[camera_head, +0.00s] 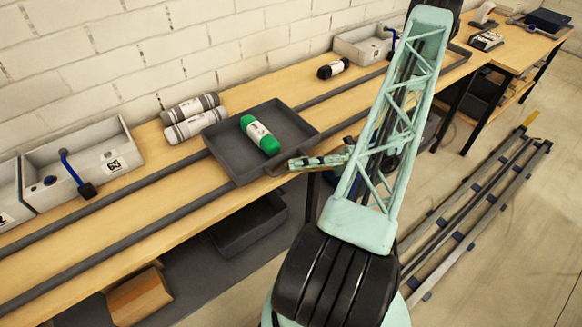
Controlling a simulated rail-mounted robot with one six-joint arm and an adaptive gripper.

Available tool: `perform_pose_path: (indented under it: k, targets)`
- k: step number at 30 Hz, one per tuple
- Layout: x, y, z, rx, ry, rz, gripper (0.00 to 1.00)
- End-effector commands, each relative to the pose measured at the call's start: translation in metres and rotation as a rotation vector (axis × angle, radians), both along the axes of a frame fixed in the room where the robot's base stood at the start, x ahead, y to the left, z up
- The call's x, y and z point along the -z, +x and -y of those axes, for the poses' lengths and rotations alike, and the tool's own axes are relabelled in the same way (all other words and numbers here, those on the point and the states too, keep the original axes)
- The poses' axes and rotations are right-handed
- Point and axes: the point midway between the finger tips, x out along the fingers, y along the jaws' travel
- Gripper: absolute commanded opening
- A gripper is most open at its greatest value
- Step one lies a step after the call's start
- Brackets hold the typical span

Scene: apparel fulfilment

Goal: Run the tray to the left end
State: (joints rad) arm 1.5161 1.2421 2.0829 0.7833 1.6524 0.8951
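The dark grey tray (290,122) sits across two dark rails (108,193) that run the length of the wooden bench. It holds a green rolled garment with a white label (260,137). A small handle sticks out from the tray's near wall. My gripper (290,163) is at that handle, at the tray's near right side. Its fingertips are too small and overlapped to show whether they grip the handle or only touch it. The rails run on past the tray both ways and leave the picture at the left.
A grey bin labelled 65 (112,170) with a blue hook stands behind the rails at left. Two grey rolls (192,122) lie behind the tray. A black roll (333,68) and another bin (362,46) are farther right. The rails left of the tray look clear.

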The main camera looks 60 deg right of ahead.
Motion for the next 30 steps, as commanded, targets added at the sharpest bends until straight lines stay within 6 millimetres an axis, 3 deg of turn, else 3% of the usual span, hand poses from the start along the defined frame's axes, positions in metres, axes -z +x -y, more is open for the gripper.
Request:
perform_pose_path:
  k: [17, 24, 30]
  targets:
    - [-0.0032, 0.0103, -0.0111, 0.000, 0.001, -0.001, 0.21]
    - [-0.0032, 0.0101, -0.0111, 0.000, 0.001, -0.001, 0.01]
    - [-0.0033, 0.0101, -0.0112, 0.000, 0.001, -0.001, 0.00]
